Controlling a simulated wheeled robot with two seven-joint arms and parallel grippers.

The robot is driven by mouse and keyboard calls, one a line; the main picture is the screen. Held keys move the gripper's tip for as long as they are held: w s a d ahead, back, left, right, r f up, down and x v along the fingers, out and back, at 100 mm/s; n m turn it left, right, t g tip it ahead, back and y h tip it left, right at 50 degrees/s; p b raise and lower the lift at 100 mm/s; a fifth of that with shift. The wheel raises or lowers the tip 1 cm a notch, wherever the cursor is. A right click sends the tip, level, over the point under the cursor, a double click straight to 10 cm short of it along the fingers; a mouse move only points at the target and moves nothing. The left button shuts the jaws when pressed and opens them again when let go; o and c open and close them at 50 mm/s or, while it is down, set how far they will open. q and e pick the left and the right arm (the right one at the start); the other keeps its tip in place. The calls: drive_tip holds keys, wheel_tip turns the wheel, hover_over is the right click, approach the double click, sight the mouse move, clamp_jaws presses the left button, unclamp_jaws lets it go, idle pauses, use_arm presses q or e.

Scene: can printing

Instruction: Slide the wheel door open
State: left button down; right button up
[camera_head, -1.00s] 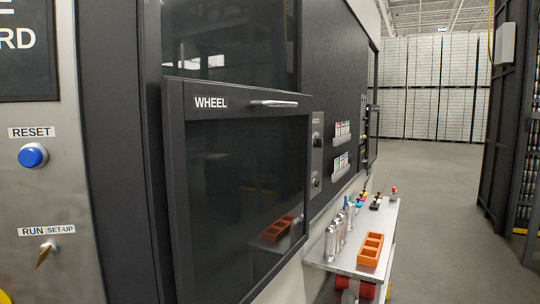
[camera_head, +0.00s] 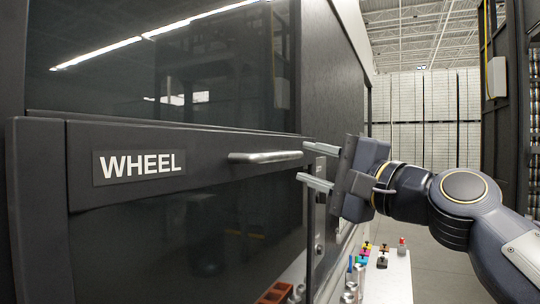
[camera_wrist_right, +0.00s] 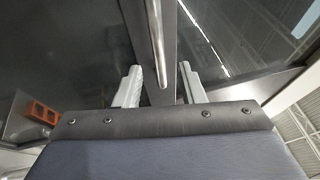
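The wheel door (camera_head: 200,230) is a dark glazed panel with a black frame and a white "WHEEL" label (camera_head: 140,166). Its silver bar handle (camera_head: 265,157) runs level along the top rail. My right gripper (camera_head: 312,166) is open and empty at the right end of the handle, one finger above the handle's height and one below. In the right wrist view, the handle (camera_wrist_right: 156,45) extends ahead between the two spread fingers (camera_wrist_right: 160,88). I see no clear contact with it. My left gripper is not in view.
A narrow bench (camera_head: 388,280) with small coloured items and metal cans stands below my right arm. An orange tray (camera_head: 275,293) appears at the bottom, possibly as a reflection in the door glass. Open floor lies beyond the bench.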

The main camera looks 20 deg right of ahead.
sight(289, 158)
drive_tip(key=p+x, duration=0.2)
drive_tip(key=x, duration=0.3)
drive_tip(key=shift+w, duration=0.3)
drive_tip(key=shift+w+a+r+p, duration=0.1)
drive_tip(key=shift+w+a+p, duration=0.15)
drive_tip(key=shift+w+p, duration=0.15)
drive_tip(key=shift+w, duration=0.1)
clamp_jaws()
